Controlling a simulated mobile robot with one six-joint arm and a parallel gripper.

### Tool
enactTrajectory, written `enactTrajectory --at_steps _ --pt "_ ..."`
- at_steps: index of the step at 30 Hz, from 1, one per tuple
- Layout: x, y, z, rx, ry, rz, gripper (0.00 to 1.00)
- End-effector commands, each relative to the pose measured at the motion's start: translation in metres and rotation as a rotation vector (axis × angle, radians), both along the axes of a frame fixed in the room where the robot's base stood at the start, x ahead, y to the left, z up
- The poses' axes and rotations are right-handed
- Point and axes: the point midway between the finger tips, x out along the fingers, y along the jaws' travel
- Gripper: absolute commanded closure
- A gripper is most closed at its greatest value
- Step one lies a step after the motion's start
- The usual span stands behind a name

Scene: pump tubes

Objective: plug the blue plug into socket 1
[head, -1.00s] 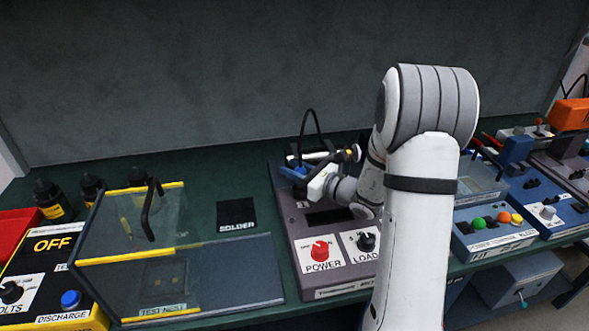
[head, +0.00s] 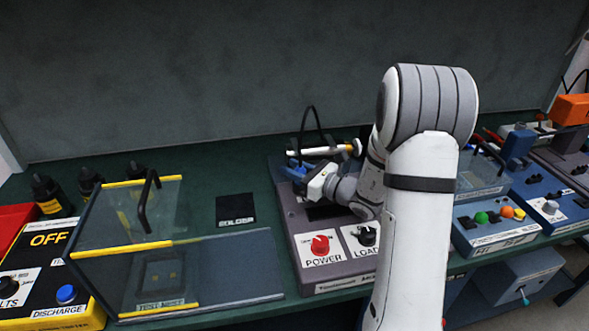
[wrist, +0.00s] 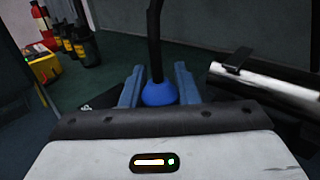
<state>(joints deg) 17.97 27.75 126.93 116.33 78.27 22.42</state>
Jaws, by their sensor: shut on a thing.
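The blue plug (wrist: 159,94) sits between the two blue fingers of my gripper (wrist: 157,86) in the wrist view, with its black cable (wrist: 155,45) rising from it. In the head view my gripper (head: 294,170) is at the back left of the grey power unit (head: 285,213), and the cable (head: 304,133) arches up behind it. My gripper is shut on the plug. The sockets and the plug's lower end are hidden, so I cannot tell whether the plug touches a socket.
A silver cylinder (wrist: 265,88) lies close to the right of my gripper. The power unit carries a red power knob (head: 320,245) and a black load knob (head: 366,235). A clear-lidded test nest (head: 215,270) stands to the left. The green bench around the solder mat (head: 235,208) is open.

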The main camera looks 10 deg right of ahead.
Motion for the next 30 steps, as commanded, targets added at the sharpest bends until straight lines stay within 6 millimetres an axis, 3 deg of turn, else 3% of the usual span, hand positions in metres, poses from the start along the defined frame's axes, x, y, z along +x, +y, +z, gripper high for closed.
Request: enactTrajectory --at_steps 1,2,11,20,30 --pt "-0.001 0.0 -0.003 -0.001 0.006 0.0 0.95" --pt "-0.001 0.0 -0.003 -0.001 0.006 0.0 0.71" --pt "0.0 0.0 -0.002 -0.001 0.004 0.0 0.47" --pt "-0.004 -0.004 -0.002 -0.001 0.004 -0.002 0.47" --pt "-0.043 -0.042 -0.002 0.0 0.004 -0.004 0.47"
